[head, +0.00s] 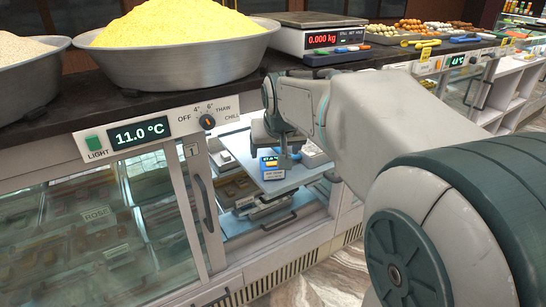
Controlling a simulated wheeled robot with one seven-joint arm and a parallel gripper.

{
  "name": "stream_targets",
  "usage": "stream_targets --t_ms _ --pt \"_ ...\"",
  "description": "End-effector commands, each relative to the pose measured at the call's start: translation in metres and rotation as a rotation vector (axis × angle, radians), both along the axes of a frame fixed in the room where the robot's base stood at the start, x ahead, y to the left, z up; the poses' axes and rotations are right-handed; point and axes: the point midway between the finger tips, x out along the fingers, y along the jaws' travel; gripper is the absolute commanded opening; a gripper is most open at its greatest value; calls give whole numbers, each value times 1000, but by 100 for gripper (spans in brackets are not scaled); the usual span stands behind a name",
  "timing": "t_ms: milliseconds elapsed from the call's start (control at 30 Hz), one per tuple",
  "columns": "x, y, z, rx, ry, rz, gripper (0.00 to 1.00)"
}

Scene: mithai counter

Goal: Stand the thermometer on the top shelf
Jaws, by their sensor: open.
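The thermometer (270,168), a small blue, yellow-edged device with a lit display, stands upright on the top shelf (296,178) inside the open cabinet bay. My gripper (284,161) is at the end of my arm, low over that shelf, right beside the thermometer at its right. One finger shows, pointing down; the other is hard to make out. The jaws are open. I cannot tell if a finger still touches the device. My wrist and arm hide the back of the shelf.
Below the shelf is another level with trays (262,207). A door handle (203,203) is left of the opening. Above is the dark counter (165,98) with a bowl of yellow sweets (180,65) and a scale (322,38). The cabinet panel (150,133) reads 11.0 °C.

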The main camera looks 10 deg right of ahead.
Motion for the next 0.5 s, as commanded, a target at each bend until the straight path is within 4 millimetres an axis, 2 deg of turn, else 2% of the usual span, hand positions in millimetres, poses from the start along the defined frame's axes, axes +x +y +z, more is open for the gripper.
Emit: stream_targets --t_ms 100,267,367,467,500 --pt "-10 1 17 -1 -3 -1 78" --pt "-19 2 26 -1 2 0 78" --pt "-37 3 15 -7 34 6 78" --pt "-73 3 -10 -13 95 14 78" --pt "-91 3 -23 -15 126 18 78"
